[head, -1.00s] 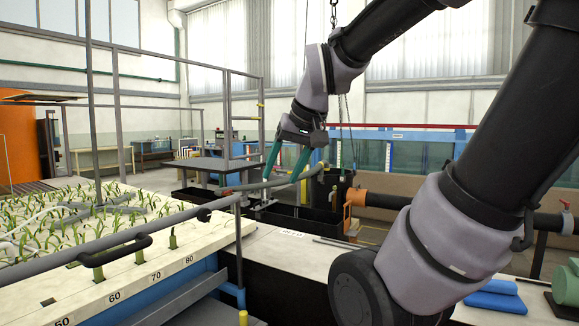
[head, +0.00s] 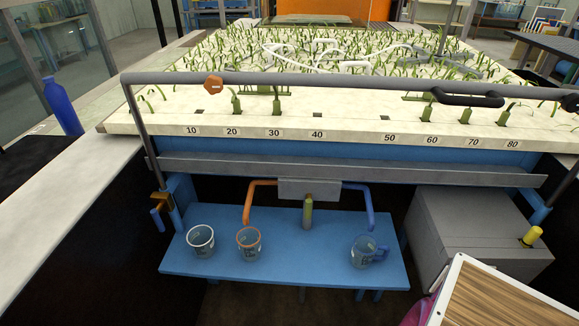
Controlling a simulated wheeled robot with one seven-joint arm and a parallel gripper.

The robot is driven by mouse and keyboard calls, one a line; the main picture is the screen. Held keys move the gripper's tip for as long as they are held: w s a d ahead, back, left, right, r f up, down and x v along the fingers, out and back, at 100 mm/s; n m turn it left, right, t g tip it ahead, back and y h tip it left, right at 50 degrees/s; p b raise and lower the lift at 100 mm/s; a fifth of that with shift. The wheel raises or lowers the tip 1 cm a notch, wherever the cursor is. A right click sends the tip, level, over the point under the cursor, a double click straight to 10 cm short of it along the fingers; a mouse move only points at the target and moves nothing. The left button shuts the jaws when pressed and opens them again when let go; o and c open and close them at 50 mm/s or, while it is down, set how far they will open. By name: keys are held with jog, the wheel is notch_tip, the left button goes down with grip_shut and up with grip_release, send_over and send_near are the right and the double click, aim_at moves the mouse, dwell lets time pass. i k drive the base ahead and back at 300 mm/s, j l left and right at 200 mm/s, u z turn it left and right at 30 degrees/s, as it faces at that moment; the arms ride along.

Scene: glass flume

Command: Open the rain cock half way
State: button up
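A brass cock with a blue handle (head: 158,215) sits low on the left post, beside the blue table's left end. Its handle hangs down at a slight slant. A yellow-capped fitting (head: 532,236) stands at the right on a grey box, and an orange knob (head: 213,87) is on the long grey rail (head: 330,79). No label shows which of these is the rain cock; the brass cock is the most valve-like. My gripper is not in view.
A planted bed (head: 350,115) numbered 10 to 80 spans the back. A blue bottle (head: 63,106) stands on the left ledge. A grey box (head: 470,235) fills the right.

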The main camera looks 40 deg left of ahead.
aim_at(154, 212)
jog(key=u, duration=2.8)
